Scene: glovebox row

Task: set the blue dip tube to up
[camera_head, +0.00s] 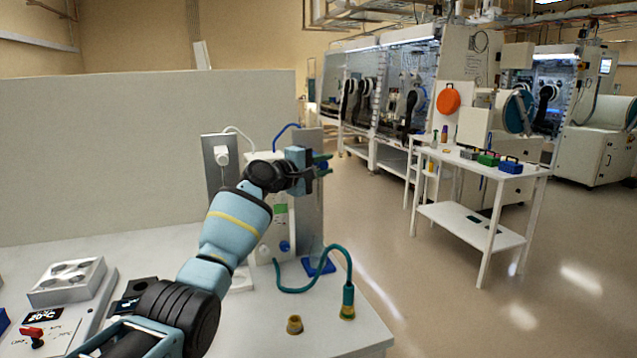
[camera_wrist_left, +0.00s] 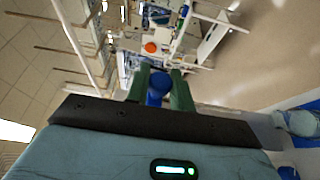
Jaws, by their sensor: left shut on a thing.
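My left gripper (camera_head: 324,164) reaches in from the left, in front of the upper part of a white bench unit (camera_head: 277,222). Its green fingers are shut on a blue piece, which I take to be the blue dip tube (camera_head: 323,166). The blue piece shows between the fingers in the left wrist view (camera_wrist_left: 158,86). A thin blue line (camera_head: 284,129) arches behind the gripper to a grey upright plate. My wrist hides much of the unit's top, so the tube's height is hard to read. My right gripper is not in view.
A teal hose (camera_head: 336,252) loops over the bench to a yellow-collared end, beside a brass cup (camera_head: 294,325). A blue base piece (camera_head: 318,266) lies at the unit's foot. Open floor and a white cart (camera_head: 470,230) lie right.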

